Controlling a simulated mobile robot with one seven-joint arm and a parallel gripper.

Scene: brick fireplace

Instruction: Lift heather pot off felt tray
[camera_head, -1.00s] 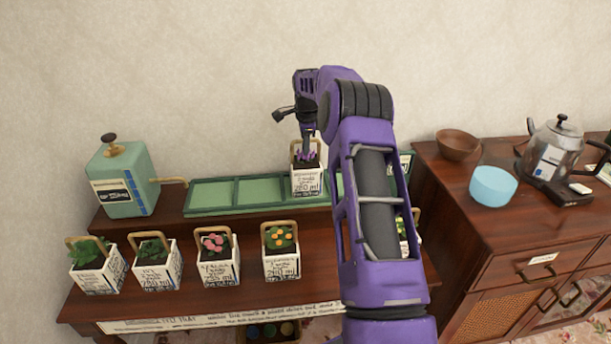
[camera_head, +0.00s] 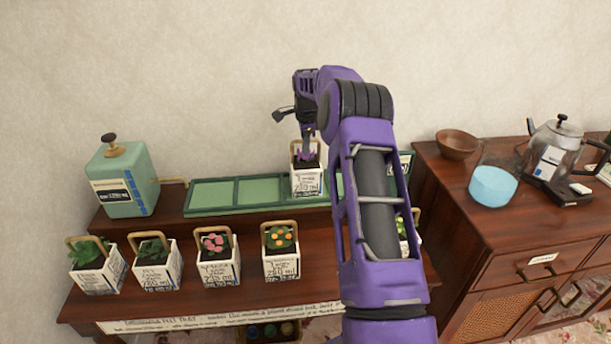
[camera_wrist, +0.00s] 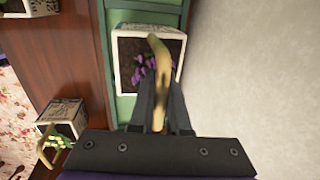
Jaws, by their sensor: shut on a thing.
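The heather pot (camera_head: 306,183) is a white, square, lettered pot with dark soil, purple flowers and a tan loop handle. It is at the green felt tray (camera_head: 211,195), right of the tray's middle, and looks upright. I cannot tell whether its base touches the felt. My gripper (camera_head: 309,134) is above the pot, fingers pointing down. In the wrist view the gripper (camera_wrist: 160,105) is shut on the handle (camera_wrist: 158,52), over the heather pot (camera_wrist: 140,72). My arm hides the tray's right part in the head view.
Several other handled plant pots stand in front, including one with orange flowers (camera_head: 281,258) and one with pink flowers (camera_head: 216,265). A green tank (camera_head: 122,180) with a spout stands left of the tray. A cabinet at right holds a blue bowl (camera_head: 494,187) and a kettle (camera_head: 556,147). A wall is close behind.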

